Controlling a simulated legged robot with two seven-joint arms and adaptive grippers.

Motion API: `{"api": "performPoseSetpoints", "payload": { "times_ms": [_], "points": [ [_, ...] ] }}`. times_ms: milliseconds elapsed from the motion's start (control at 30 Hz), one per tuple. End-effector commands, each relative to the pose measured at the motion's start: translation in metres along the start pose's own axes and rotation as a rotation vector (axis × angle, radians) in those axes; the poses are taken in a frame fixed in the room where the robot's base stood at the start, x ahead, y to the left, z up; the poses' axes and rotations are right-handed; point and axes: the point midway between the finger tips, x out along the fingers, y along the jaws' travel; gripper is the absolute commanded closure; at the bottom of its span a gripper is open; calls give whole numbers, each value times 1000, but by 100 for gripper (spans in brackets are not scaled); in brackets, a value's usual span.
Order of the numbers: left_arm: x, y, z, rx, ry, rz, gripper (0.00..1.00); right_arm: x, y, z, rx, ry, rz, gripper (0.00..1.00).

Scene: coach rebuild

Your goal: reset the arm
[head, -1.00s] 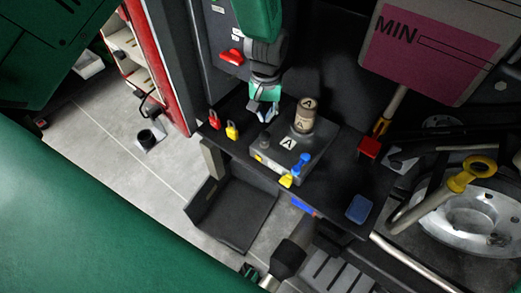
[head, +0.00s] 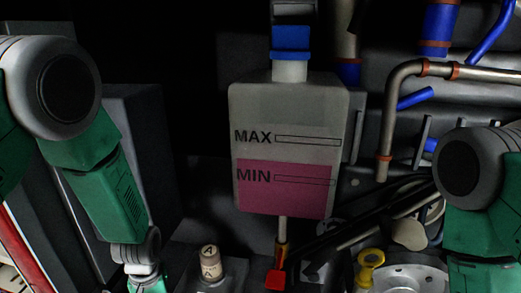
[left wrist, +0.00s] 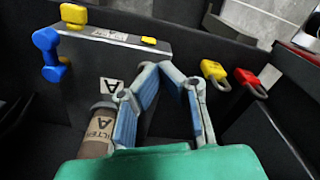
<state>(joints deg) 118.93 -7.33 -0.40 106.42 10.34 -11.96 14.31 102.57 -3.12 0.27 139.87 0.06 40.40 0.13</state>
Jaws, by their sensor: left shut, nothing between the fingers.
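My left arm (head: 100,180) comes down at the left of the head view, its gripper cut off by the bottom edge. In the left wrist view my left gripper (left wrist: 168,72) has its blue-padded fingers shut with nothing between them. It is above the dark shelf, beside the grey box (left wrist: 85,75) marked A and the tan filter canister (left wrist: 98,135) marked A. The canister also shows in the head view (head: 209,263). My right arm (head: 475,190) hangs at the right of the head view; its gripper is out of view.
A tank (head: 290,115) with pink fluid and MAX and MIN marks hangs in the middle. Pipes (head: 400,72) run at the right. A yellow padlock (left wrist: 215,72) and a red padlock (left wrist: 250,80) lie near my left fingers. A blue knob (left wrist: 48,55) is left of the box.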

Motion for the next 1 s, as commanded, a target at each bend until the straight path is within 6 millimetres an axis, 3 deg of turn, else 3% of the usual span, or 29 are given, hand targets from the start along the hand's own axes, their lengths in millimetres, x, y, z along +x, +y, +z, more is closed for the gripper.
{"api": "performPoseSetpoints", "payload": {
  "times_ms": [33, 200, 300, 433, 600, 1000],
  "points": [
    [40, -14, 26, 29, -11, -13, 100, 21, 0, 1, 0, 0, 0, 60],
    [123, -55, 110, 167, 4, -24, 100, 63, 0, 4, 0, -1, 0, 60],
    [153, -74, 159, 248, 12, -13, 100, 85, -1, 5, 0, -1, 0, 60],
    [170, -88, 206, 324, 24, 10, 100, 104, -1, 6, 0, -1, 0, 60],
    [172, -94, 230, 366, 36, 29, 100, 111, -1, 6, 0, 0, 0, 60],
    [170, -94, 230, 369, 40, 30, 100, 109, -1, 6, 0, 0, 0, 60]
  ]
}}
